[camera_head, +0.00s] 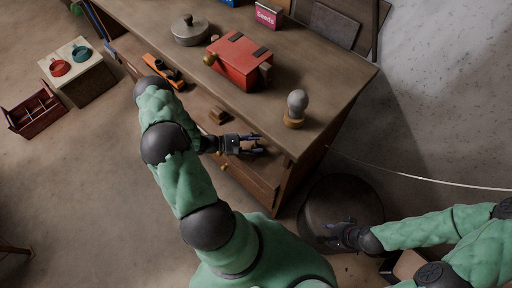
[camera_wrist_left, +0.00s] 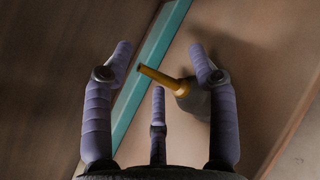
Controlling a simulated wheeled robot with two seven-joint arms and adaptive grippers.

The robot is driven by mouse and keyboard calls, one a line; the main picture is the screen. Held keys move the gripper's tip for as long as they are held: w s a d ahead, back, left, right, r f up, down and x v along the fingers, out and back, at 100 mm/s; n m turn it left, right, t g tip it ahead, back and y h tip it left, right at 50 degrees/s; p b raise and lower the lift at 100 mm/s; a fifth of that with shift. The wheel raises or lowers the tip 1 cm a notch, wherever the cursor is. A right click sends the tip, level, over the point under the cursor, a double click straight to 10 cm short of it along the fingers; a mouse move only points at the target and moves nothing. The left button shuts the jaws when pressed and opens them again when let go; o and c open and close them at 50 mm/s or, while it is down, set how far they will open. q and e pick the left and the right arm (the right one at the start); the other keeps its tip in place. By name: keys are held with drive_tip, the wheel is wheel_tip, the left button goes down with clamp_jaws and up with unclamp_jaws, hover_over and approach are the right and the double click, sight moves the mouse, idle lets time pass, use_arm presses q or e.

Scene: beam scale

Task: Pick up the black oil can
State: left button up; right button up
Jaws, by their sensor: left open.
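The oil can (camera_wrist_left: 194,98) shows in the left wrist view as a dark grey-black body with a yellow spout (camera_wrist_left: 158,77) pointing up and left. It lies between my left gripper's fingers, nearer the right one, and part of its body is hidden behind that finger. My left gripper (camera_wrist_left: 161,52) is open with its fingers spread. In the head view my left gripper (camera_head: 256,144) is over an open drawer (camera_head: 250,183) in the front of the workbench; I cannot make out the can there. My right gripper (camera_head: 342,237) is low at the right, its jaws unclear.
On the workbench (camera_head: 330,70) stand a red box (camera_head: 240,62), a lidded pot (camera_head: 190,30), a pink seed box (camera_head: 268,14) and a pale knob on a wooden base (camera_head: 296,104). An orange tool (camera_head: 163,70) lies at its left edge. A teal strip (camera_wrist_left: 150,65) lies beside the can.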

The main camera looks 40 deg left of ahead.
use_arm(q)
clamp_jaws()
idle(0.3)
drive_tip(key=shift+r, duration=0.35)
drive_tip(key=r+p, duration=0.2)
drive_tip(key=r, duration=0.1)
drive_tip(key=shift+s+a+r, duration=0.15)
drive_tip(key=shift+a+r, duration=0.05)
drive_tip(key=shift+a, duration=0.2)
drive_tip(key=s+a+r+p, duration=0.3)
drive_tip(key=s+a+r, duration=0.2)
drive_tip(key=a+r, duration=0.4)
drive_tip(key=a, duration=0.3)
drive_tip(key=shift+s, duration=0.35)
